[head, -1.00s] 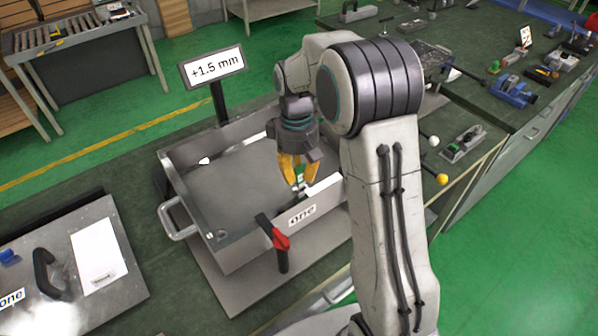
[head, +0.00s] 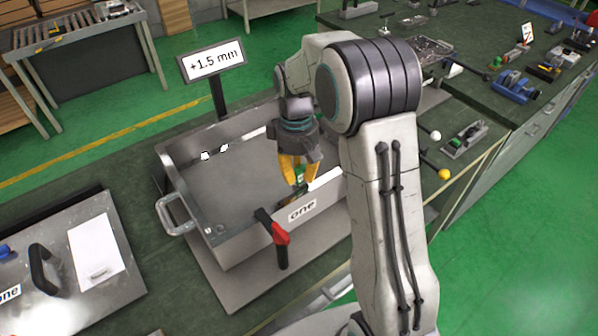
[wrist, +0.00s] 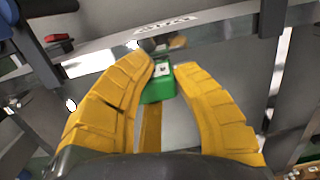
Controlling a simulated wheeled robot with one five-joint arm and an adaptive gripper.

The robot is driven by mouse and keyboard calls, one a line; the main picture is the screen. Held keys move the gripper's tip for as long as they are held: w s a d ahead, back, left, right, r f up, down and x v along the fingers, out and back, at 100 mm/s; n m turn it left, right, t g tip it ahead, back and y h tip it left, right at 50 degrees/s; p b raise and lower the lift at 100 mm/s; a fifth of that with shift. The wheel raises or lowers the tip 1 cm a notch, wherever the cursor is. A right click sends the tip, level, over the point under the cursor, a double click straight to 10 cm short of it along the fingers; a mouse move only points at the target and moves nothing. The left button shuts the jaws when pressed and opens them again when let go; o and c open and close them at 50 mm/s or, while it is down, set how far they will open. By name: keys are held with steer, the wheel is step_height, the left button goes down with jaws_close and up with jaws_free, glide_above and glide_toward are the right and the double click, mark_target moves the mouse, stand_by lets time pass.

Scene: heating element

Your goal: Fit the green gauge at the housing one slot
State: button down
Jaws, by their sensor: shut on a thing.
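The housing one (head: 225,251) is an open grey metal box with a "one" label on its front wall and a handle on its left side. My gripper (head: 300,183) has yellow fingers and points down inside the box, close to the front wall near the label. The green gauge (wrist: 158,83) shows between the fingertips in the wrist view, where my gripper (wrist: 163,72) is shut on it. Only a little green shows in the head view. The slot is hidden behind the fingers and wall, so I cannot tell whether the gauge touches it.
A red-and-black clamp lever (head: 276,238) stands at the front wall, left of the label. A "+1.5 mm" sign (head: 212,61) rises behind the box. A metal lid (head: 70,262) with a black handle lies left on the bench. The box floor looks clear.

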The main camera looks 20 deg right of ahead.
steer(key=shift+f+b, duration=0.35)
steer(key=shift+f, duration=0.2)
steer(key=c, duration=1.1)
jaws_free()
steer(key=shift+o, duration=0.2)
step_height(320, 180, up, 12)
steer(key=w, duration=0.1)
steer(key=shift+w, duration=0.15)
